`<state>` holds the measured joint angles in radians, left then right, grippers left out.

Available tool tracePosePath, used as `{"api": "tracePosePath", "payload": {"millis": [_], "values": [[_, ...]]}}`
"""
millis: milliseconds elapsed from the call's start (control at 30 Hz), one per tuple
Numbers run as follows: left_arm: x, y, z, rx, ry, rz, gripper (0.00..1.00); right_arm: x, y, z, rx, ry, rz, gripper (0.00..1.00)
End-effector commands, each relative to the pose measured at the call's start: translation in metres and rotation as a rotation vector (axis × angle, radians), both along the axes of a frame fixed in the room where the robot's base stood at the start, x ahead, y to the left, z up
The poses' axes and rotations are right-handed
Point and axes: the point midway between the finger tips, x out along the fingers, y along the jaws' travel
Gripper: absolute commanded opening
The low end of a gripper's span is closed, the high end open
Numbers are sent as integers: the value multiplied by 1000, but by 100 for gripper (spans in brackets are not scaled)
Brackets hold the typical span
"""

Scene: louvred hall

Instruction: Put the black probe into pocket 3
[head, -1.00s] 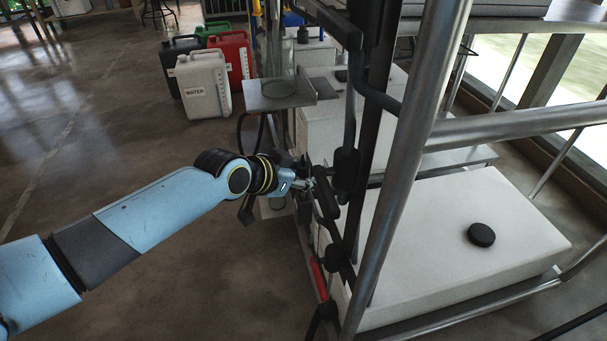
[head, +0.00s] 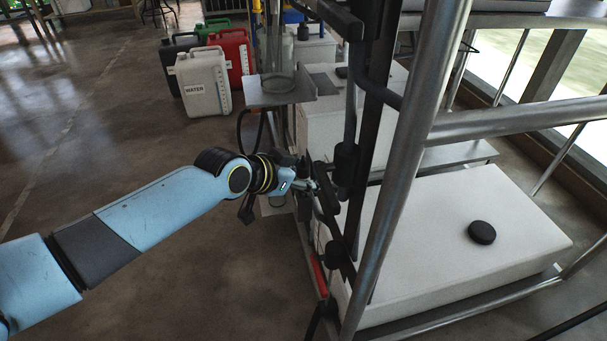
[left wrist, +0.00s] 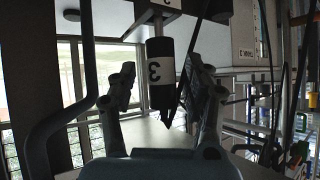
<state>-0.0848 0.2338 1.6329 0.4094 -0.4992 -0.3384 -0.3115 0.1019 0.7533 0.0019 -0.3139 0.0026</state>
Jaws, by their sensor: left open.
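In the head view my left gripper (head: 308,185) is at the end of the blue arm, close beside a dark upright frame with dark cylindrical parts. In the left wrist view the same gripper (left wrist: 163,95) is open. A black cylinder (left wrist: 161,97) with a white label reading 3 shows between its fingers, with no clear contact. A black pointed piece (left wrist: 187,82) slants beside it, tip downward. I cannot tell whether the cylinder or the pointed piece is the black probe, or which part is pocket 3. My right gripper is not in view.
A thick metal post (head: 408,170) and rail (head: 520,122) stand right of the gripper. Behind them is a white block (head: 450,250) bearing a black disc (head: 482,232). A red part (head: 318,274) is low on the frame. A white water canister (head: 204,84) stands on open floor.

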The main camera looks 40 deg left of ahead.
Motion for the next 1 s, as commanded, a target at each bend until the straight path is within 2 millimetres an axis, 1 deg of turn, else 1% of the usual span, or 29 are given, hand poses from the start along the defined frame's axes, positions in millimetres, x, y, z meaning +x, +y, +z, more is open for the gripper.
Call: {"api": "tracePosePath", "payload": {"millis": [100,167,233,400,500,633,1000], "values": [[-4,1,13,1,-2,0,50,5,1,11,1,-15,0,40],[-7,1,22,1,-3,0,50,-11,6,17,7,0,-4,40],[-11,2,31,1,-4,0,50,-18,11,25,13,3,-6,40],[-21,3,51,0,-3,-1,50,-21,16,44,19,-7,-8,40],[-27,3,60,0,-2,-1,50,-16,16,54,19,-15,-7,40],[-30,4,64,0,-2,0,50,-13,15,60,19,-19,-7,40],[-34,4,63,1,0,-1,50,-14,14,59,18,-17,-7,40]]}}
